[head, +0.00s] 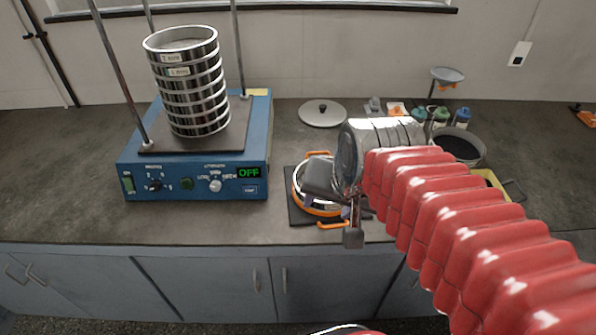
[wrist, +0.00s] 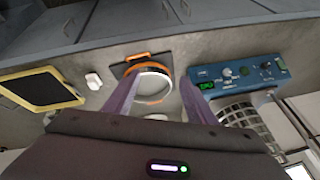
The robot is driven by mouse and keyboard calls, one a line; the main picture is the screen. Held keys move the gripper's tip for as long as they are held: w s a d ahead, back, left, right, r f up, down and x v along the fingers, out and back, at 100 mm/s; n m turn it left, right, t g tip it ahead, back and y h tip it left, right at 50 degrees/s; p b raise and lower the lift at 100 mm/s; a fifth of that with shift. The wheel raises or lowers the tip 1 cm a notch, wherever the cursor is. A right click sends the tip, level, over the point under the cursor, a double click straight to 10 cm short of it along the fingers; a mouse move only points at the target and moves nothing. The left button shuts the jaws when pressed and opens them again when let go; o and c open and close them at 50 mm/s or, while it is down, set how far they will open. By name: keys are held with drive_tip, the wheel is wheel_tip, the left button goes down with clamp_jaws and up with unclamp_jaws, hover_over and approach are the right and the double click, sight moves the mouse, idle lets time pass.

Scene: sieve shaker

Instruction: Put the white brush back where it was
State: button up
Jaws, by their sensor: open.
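I cannot make out the white brush for certain in either view. A small white object (wrist: 93,81) lies on the bench in the wrist view, between the yellow-edged tray and the orange-handled pan; it is too small to identify. My gripper (head: 328,208) is over the round pan with orange handles (head: 312,155), which sits on a dark square mat (head: 296,213). In the wrist view my gripper (wrist: 160,80) is open, its two fingers apart with the pan (wrist: 155,99) seen between them. Nothing shows held between the fingers. My arm hides part of the bench behind it.
A blue sieve shaker (head: 200,180) with a stack of sieves (head: 190,85) stands left, its display reading OFF. A round lid (head: 322,112), small bottles (head: 440,115) and a dark bowl (head: 470,148) are behind. A yellow-edged tray (wrist: 42,90) lies beside. The front left bench is clear.

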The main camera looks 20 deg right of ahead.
drive_tip(key=s+a+n, duration=0.1)
drive_tip(key=n, duration=0.1)
drive_tip(key=s+a+n, duration=0.1)
drive_tip(key=n, duration=0.1)
drive_tip(key=s+a+n, duration=0.1)
drive_tip(key=n, duration=0.1)
drive_tip(key=shift+s+r, duration=0.2)
drive_tip(key=shift+s, duration=0.1)
idle(0.9)
